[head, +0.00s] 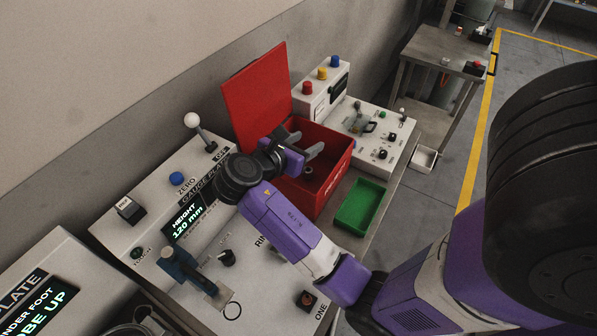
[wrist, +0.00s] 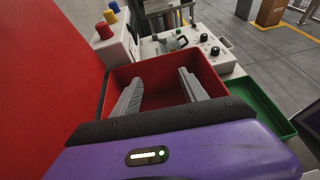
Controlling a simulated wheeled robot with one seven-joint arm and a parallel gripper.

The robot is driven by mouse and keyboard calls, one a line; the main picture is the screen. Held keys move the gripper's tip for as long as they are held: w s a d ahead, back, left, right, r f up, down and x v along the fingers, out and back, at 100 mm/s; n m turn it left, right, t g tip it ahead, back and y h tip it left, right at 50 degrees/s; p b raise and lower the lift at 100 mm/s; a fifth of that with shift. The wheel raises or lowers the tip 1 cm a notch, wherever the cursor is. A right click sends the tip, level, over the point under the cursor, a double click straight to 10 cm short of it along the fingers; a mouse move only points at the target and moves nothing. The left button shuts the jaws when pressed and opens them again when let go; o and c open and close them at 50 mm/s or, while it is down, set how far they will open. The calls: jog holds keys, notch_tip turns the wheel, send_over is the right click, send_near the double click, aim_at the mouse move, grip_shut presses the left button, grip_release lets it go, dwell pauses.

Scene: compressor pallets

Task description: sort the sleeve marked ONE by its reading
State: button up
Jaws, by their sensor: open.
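My gripper (head: 303,146) is open and hangs over the mouth of the red bin (head: 333,183). In the wrist view its two grey fingers (wrist: 160,84) are wide apart with nothing between them. A small dark round thing (head: 308,173) shows inside the bin below the fingers; I cannot tell for sure that it is the sleeve. The gauge plate display (head: 187,220) reads HEIGHT 120 mm. A dark square piece with an orange-red centre (head: 306,300) sits beside the word ONE on the gauge panel. The green tray (head: 361,205) looks empty.
The bin's red lid (head: 256,95) stands open at the back. A white panel (head: 385,135) with knobs is behind the bin. A blue-handled lever (head: 190,272) and a white-knobbed lever (head: 198,130) rise from the gauge panel. Open floor lies to the right.

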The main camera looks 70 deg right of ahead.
jog(key=v, duration=0.7)
jog(key=shift+a, duration=0.3)
jog(key=shift+r, duration=0.1)
